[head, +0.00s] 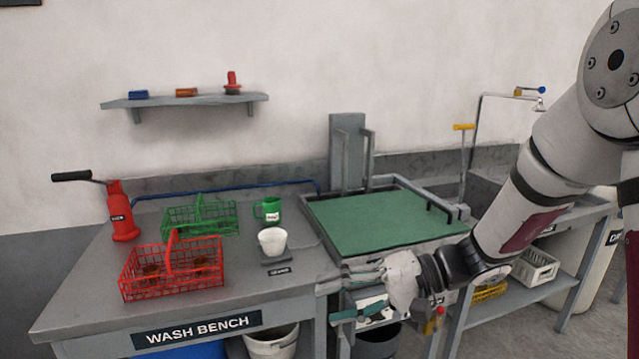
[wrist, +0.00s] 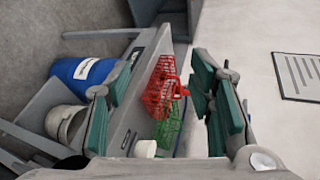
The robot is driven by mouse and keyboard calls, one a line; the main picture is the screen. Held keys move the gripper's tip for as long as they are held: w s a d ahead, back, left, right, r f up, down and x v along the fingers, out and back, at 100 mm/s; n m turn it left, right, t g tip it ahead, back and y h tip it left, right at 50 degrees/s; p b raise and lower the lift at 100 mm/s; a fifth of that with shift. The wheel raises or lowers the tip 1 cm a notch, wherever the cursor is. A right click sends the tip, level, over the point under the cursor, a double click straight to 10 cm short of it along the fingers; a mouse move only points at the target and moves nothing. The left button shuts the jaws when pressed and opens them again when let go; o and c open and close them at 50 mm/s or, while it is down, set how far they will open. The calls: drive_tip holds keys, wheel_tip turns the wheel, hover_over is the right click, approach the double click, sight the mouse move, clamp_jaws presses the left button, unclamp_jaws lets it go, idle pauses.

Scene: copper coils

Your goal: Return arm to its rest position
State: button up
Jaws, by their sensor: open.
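My arm reaches in from the right in the head view, and my gripper (head: 350,295) is in front of the bench's right end, beside the green-topped tray (head: 385,222). In the wrist view my gripper (wrist: 160,95) shows two green-padded fingers spread wide apart with nothing held between them. Beyond the fingers, the red basket (wrist: 160,88) and the green basket (wrist: 170,125) show on the bench. In the head view the red basket (head: 172,268) holds brownish coils (head: 203,265), and the green basket (head: 200,217) stands behind it.
A white cup (head: 272,240) stands on a small scale-like pad, with a green mug (head: 268,210) behind it. A red hand pump (head: 122,210) stands at the bench's left. Buckets (head: 272,342) and a blue drum (wrist: 85,75) are below. A wall shelf (head: 185,100) hangs above.

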drive_tip(key=s+d+r+n+h+p, duration=0.1)
drive_tip(key=s+d+r+h, duration=0.25)
drive_tip(key=s, duration=0.45)
drive_tip(key=s+d+r+n+h+p, duration=0.1)
drive_tip(key=s+d+r+h, duration=0.1)
drive_tip(key=s+h, duration=0.35)
drive_tip(key=s+d+r+m+t+h+p, duration=0.1)
drive_tip(key=s+d+r+t+h, duration=0.3)
drive_tip(key=s+d, duration=0.5)
drive_tip(key=shift+d+r+h+p, duration=0.35)
drive_tip(key=shift+d+r+h, duration=0.25)
drive_tip(key=shift+d, duration=0.25)
